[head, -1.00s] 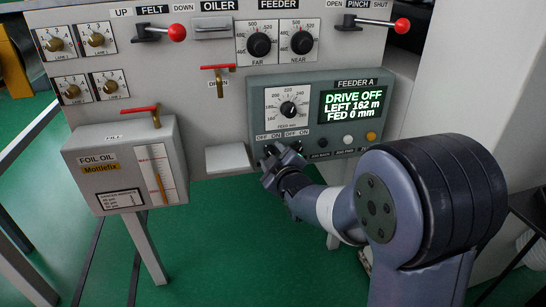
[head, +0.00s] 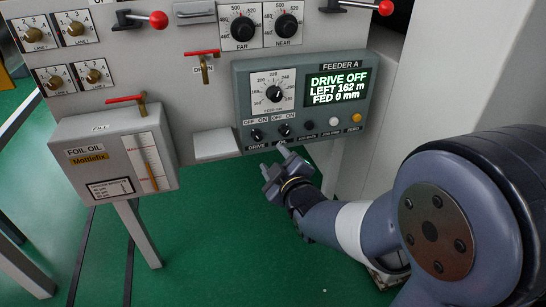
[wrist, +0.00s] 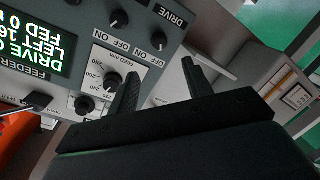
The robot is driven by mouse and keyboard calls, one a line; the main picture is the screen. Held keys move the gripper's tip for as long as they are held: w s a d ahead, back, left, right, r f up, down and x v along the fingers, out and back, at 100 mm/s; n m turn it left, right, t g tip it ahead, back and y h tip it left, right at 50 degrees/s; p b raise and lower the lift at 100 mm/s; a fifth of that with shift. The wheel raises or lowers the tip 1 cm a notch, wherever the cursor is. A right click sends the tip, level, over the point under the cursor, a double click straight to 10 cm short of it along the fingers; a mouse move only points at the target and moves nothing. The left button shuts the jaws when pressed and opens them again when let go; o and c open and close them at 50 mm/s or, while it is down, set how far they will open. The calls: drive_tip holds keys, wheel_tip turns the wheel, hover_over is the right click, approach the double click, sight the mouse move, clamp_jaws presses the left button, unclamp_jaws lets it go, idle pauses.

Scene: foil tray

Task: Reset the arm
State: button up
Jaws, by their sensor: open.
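My gripper (head: 274,162) is open and empty in the head view. It is just below the lower edge of the grey FEEDER A box (head: 242,92), in front of the green floor. In the wrist view its two dark fingers (wrist: 160,82) stand apart, with the box's face beyond them. The black DRIVE knob (head: 256,135) and a second OFF/ON knob (head: 285,130) show above the gripper, and no contact with them is visible. The DRIVE knob also shows in the wrist view (wrist: 159,41). My arm reaches in from the lower right.
The display (head: 336,88) reads DRIVE OFF, LEFT 162 m, FED 0 mm. The feed dial (head: 274,94) is left of it. The foil oil tank (head: 88,140) and a small pale ledge (head: 215,143) stand left of my gripper. The space below the panel is open over green floor (head: 220,240).

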sight(259, 138)
drive_tip(key=b+x, duration=0.2)
drive_tip(key=x, duration=0.9)
drive_tip(key=shift+s, duration=0.1)
